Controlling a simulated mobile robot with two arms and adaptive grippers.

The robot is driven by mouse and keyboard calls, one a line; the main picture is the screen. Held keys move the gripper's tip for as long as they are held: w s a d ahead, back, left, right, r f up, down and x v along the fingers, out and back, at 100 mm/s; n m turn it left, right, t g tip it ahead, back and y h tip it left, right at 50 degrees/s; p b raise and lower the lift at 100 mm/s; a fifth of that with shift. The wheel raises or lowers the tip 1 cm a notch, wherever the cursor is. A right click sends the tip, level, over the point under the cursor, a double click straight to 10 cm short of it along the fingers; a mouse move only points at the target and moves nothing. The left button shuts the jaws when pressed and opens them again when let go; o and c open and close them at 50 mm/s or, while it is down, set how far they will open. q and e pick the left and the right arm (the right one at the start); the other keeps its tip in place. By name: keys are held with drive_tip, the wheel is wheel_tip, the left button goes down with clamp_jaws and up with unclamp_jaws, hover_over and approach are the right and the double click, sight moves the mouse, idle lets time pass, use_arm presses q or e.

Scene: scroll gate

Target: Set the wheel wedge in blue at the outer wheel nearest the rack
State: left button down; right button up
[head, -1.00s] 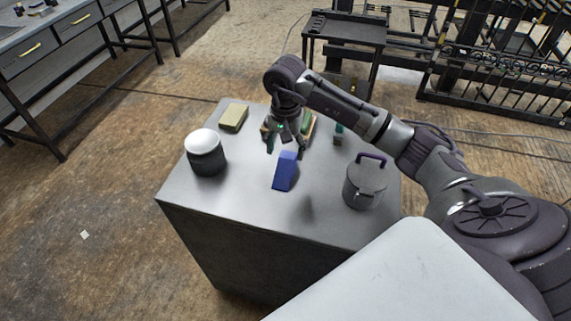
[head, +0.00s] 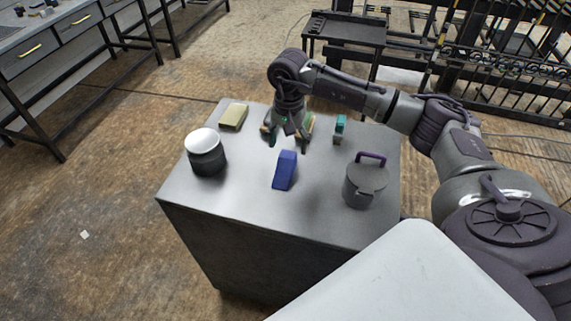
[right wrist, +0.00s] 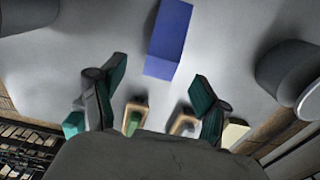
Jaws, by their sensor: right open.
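The blue wheel wedge (head: 285,170) stands on the grey table near its middle. In the right wrist view the wedge (right wrist: 168,38) lies just beyond the fingertips, apart from them. My right gripper (head: 288,143) is open and empty, pointing down above the table, behind the wedge as the head camera sees it. Its two fingers also show in the right wrist view (right wrist: 158,85), spread wide with the wedge ahead of the gap. My left gripper is not in view. I cannot make out any wheel clearly.
The table (head: 245,205) also holds a white-topped dark jar (head: 205,152), a grey lidded pot (head: 364,186), a yellowish block (head: 233,117) and a teal item (head: 340,128). Wooden pieces are partly hidden behind my gripper. A black rack (head: 345,30) and dark metal gates (head: 500,75) stand beyond.

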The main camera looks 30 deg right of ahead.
sight(286, 158)
drive_tip(key=shift+f, duration=0.95)
drive_tip(key=shift+s+a+f+p, duration=0.1)
drive_tip(key=shift+a+f+p, duration=0.05)
drive_tip(key=shift+f+p, duration=0.35)
wheel_tip(286, 158, down, 4)
drive_tip(key=shift+a+r+p, duration=0.1)
drive_tip(key=shift+a+p, duration=0.05)
drive_tip(key=shift+p, duration=0.6)
drive_tip(key=shift+f, duration=0.35)
drive_tip(key=shift+c, duration=0.2)
clamp_jaws()
